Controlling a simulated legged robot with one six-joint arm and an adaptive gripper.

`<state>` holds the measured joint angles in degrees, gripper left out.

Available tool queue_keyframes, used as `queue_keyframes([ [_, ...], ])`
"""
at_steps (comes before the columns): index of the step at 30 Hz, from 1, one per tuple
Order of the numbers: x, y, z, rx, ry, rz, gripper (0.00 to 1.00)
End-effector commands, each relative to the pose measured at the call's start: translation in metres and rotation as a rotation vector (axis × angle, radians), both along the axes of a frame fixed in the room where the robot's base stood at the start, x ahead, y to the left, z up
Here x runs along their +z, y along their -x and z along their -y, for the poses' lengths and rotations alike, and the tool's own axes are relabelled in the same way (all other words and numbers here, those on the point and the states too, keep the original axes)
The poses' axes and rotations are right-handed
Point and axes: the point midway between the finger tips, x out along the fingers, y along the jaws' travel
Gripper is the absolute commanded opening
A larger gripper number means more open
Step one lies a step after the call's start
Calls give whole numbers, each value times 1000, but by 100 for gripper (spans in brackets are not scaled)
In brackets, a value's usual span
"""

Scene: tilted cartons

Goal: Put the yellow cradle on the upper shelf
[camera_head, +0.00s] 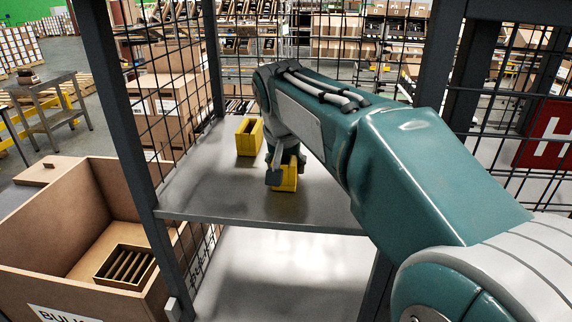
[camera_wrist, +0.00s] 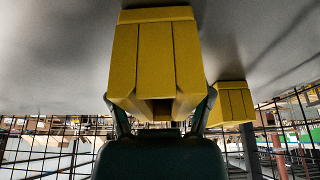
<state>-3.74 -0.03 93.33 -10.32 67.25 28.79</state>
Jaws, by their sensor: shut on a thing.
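A yellow cradle (camera_head: 288,184) is between the fingers of my gripper (camera_head: 284,170), at the upper shelf (camera_head: 200,196) near its front edge. In the wrist view, the held cradle (camera_wrist: 155,55) fills the upper middle, with one finger at each side. It is on or just above the grey shelf surface; I cannot tell which. A second yellow cradle (camera_head: 249,138) stands on the same shelf, farther back and to the left. It also shows in the wrist view (camera_wrist: 231,101), right of the held one and apart from it. My gripper partly hides the held cradle in the head view.
Dark posts (camera_head: 117,100) and wire mesh frame the shelf's sides and back. A lower level (camera_head: 270,270) lies beneath. A large carton (camera_head: 30,235) at left holds a slotted brown insert (camera_head: 125,267). The shelf is clear to the left of the cradles.

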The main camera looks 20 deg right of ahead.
Motion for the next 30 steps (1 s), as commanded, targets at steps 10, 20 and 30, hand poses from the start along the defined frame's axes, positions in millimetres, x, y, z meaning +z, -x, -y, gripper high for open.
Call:
queue_keyframes([
  [10,-1,0,0,0,0,0,100],
  [20,0,0,0,0,-1,0,100],
  [30,43,15,-7,2,-1,5,100],
])
